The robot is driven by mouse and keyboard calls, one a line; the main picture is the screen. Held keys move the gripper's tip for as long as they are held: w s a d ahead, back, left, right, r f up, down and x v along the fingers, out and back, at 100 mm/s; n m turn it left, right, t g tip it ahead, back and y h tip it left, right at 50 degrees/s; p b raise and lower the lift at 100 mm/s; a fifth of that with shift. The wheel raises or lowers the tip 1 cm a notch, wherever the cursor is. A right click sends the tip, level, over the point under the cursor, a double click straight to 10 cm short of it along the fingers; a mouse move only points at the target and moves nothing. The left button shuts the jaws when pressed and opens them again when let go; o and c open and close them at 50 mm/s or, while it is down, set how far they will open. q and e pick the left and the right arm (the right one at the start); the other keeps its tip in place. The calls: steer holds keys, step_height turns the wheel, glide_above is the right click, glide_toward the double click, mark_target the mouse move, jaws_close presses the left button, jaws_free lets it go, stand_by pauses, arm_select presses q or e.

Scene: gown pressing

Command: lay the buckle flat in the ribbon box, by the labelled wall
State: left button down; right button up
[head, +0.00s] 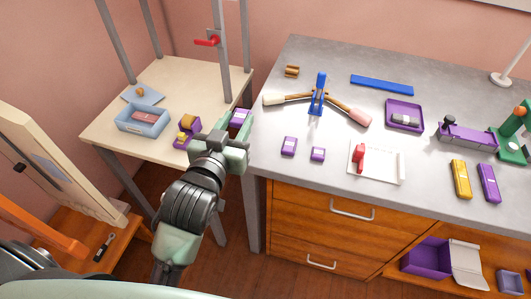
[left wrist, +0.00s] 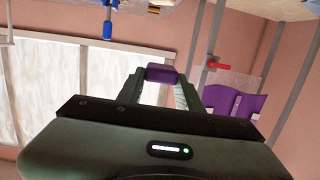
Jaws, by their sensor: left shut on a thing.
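My left gripper (head: 238,127) is over the right edge of the small pale table. In the left wrist view it is shut on a small purple piece (left wrist: 161,74), held between the fingertips; I cannot tell for sure that this is the buckle. A purple box with yellow and brown things (head: 180,143) stands just left of the gripper, partly hidden. A purple box with a pale flap (head: 428,258) is on the low shelf at right. I cannot tell which is the ribbon box. My right gripper is out of view.
A blue box (head: 128,125) holds a pink thing on the small table (head: 105,125). Grey posts with a red handle (head: 207,42) rise behind.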

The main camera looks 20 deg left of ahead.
arm_select(q)
steer(key=w+d+b, duration=0.1)
steer(key=w+b, duration=0.1)
steer(key=w, duration=0.4)
steer(key=b, duration=0.3)
glide_above(262, 146)
step_height(262, 146, down, 2)
steer(key=shift+m+h, duration=0.3)
step_height(262, 146, down, 10)
steer(key=shift+f, duration=0.1)
step_height(262, 146, down, 4)
steer(key=shift+b, duration=0.35)
steer(key=shift+f, duration=0.2)
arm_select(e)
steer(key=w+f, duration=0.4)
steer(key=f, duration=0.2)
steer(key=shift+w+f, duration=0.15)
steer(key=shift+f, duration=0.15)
